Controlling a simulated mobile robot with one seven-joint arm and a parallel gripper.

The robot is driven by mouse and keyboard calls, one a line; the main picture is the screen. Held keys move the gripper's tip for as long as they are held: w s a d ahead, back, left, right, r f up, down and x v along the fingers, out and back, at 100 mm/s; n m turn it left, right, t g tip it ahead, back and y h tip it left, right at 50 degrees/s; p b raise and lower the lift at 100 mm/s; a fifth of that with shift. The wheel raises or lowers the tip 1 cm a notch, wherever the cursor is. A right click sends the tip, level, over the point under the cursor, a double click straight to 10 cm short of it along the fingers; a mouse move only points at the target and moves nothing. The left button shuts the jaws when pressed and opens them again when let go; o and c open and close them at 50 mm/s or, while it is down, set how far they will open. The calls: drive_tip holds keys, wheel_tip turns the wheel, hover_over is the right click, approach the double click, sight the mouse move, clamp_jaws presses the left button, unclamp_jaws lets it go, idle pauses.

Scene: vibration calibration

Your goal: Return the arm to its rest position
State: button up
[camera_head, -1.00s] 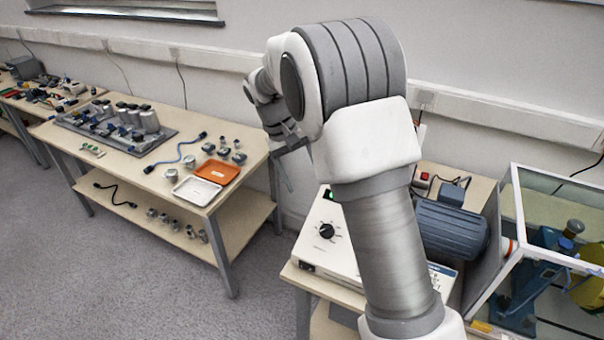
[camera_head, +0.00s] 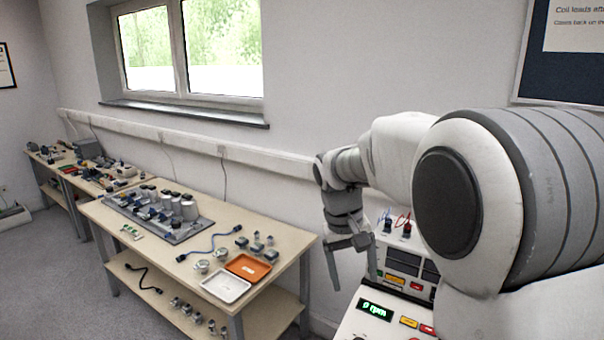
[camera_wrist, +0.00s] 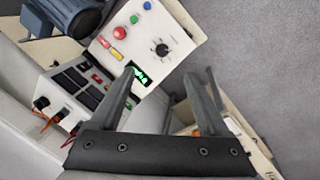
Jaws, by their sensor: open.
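My gripper (camera_head: 353,263) hangs at the end of my arm, which reaches in from the right of the head view. It is beside the left side of the control box with the green display (camera_head: 374,310). In the wrist view the two fingers of my gripper (camera_wrist: 165,85) stand apart with nothing between them. Past the fingers the wrist view shows the control panel (camera_wrist: 150,40) with its green display, a black knob and coloured buttons. Part of the equipment on the right is hidden behind my arm in the head view.
A wooden table (camera_head: 285,240) at left holds an orange tray (camera_head: 248,266), a white tray (camera_head: 226,285), a grey board (camera_head: 190,236) with cylinders, and a blue cable (camera_head: 208,247). A meter unit (camera_head: 405,262) with red and blue leads stands close behind my gripper. Open floor (camera_head: 95,310) lies at left.

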drive_tip(key=s+d+r+t+y, duration=0.1)
drive_tip(key=s+r+t, duration=0.1)
drive_tip(key=s, duration=0.9)
drive_tip(key=s+d+r+m+t+y, duration=0.1)
drive_tip(key=s+d+r+t, duration=0.1)
drive_tip(key=s, duration=0.9)
drive_tip(key=shift+s+d+r+t, duration=0.3)
drive_tip(key=shift+s+r+t, duration=0.1)
drive_tip(key=shift+r+t, duration=0.2)
drive_tip(key=shift+a, duration=0.15)
